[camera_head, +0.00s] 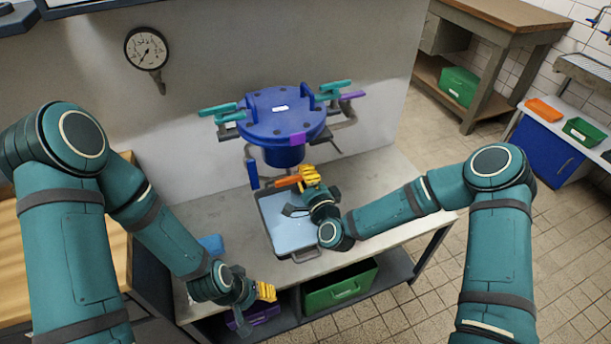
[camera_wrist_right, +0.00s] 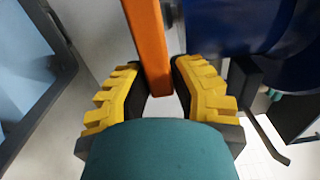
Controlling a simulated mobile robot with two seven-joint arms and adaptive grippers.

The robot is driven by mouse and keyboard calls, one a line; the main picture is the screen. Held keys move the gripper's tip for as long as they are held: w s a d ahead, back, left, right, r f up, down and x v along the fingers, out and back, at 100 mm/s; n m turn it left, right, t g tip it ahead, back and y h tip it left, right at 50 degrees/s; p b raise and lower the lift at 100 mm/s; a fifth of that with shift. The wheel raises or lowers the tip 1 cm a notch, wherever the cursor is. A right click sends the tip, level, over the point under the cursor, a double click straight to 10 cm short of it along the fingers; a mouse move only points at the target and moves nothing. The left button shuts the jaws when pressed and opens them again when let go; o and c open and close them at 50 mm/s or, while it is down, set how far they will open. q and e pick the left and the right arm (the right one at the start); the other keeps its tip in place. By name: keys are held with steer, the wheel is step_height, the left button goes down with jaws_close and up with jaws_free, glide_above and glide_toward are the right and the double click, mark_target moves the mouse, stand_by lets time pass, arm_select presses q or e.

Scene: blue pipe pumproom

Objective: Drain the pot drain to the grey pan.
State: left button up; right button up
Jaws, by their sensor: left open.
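The blue pot (camera_head: 283,118) is mounted on the wall above the steel table, with its lid and several coloured handles around it. An orange drain handle (camera_head: 288,181) sticks out below the pot; it also shows in the right wrist view (camera_wrist_right: 148,40). The grey pan (camera_head: 291,225) lies on the table below, partly hidden by my right wrist. No liquid stream is visible. My left gripper (camera_head: 264,292) is open and empty near the table's front edge, left of the pan.
A blue item (camera_head: 211,244) lies on the table's left part. A green crate (camera_head: 341,287) and a purple crate (camera_head: 256,313) sit on the shelf below. A pressure gauge (camera_head: 147,49) is on the wall. The table right of the pan is mostly clear beneath my right forearm.

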steer(key=o, duration=0.4)
steer(key=shift+s, duration=0.1)
steer(key=v, duration=1.2)
steer(key=shift+f, duration=0.1)
steer(key=s+a+f+n+g+y, duration=0.15)
steer(key=s+f+n+g, duration=0.25)
steer(key=f+n+g, duration=0.4)
steer(key=s+d+f+n+g+h, duration=0.1)
steer(key=s+f+g, duration=0.1)
steer(key=s, duration=0.1)
steer(key=s+d+f+n+g+h, duration=0.1)
steer(key=s+d+f+n+g, duration=0.1)
steer(key=s+g, duration=0.1)
steer(key=s+d+f+n+g+h, duration=0.1)
steer(key=s+f+n+g, duration=0.1)
steer(key=s, duration=0.2)
steer(key=shift+s+d+f, duration=0.2)
steer(key=shift+f, duration=0.2)
